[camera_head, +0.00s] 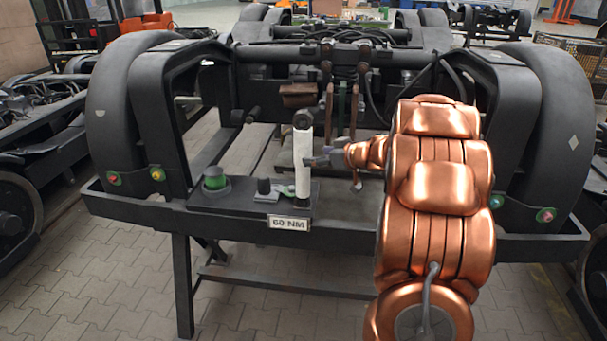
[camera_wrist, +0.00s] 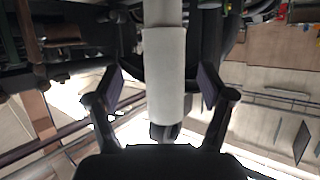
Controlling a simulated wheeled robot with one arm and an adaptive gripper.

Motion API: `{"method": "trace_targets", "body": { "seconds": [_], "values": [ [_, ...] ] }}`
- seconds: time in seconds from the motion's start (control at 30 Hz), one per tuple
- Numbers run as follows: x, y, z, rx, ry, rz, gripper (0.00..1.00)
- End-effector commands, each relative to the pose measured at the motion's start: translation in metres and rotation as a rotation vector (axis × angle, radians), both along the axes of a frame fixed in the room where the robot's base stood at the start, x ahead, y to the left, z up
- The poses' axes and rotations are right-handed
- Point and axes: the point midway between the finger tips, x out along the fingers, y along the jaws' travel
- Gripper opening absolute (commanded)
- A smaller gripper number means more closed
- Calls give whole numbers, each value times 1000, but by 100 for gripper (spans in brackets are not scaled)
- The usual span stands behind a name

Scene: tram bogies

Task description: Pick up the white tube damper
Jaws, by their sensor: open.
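The white tube damper (camera_head: 303,160) stands upright on the dark front ledge of the bogie, with a dark eye at its top. My gripper (camera_head: 318,161) comes in from the right at about the middle of the tube. In the wrist view the white tube (camera_wrist: 165,75) runs lengthwise between the two spread finger pads of my gripper (camera_wrist: 163,88). A gap shows on each side of it, so the fingers are open and do not close on it.
A green-topped cylinder (camera_head: 215,178) and a small black knob (camera_head: 264,186) stand left of the damper. A "60 NM" label (camera_head: 289,224) is on the ledge front. Brown levers (camera_head: 329,112) and black hoses are close behind. Large dark wheels flank the frame.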

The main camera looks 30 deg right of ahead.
Motion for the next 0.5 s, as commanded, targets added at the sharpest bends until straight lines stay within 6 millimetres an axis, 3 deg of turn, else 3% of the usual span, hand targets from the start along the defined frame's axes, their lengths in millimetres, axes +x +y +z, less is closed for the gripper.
{"method": "trace_targets", "body": {
  "seconds": [0.5],
  "values": [
    [45, 17, -10, -1, -1, 3, 81]
  ]
}}
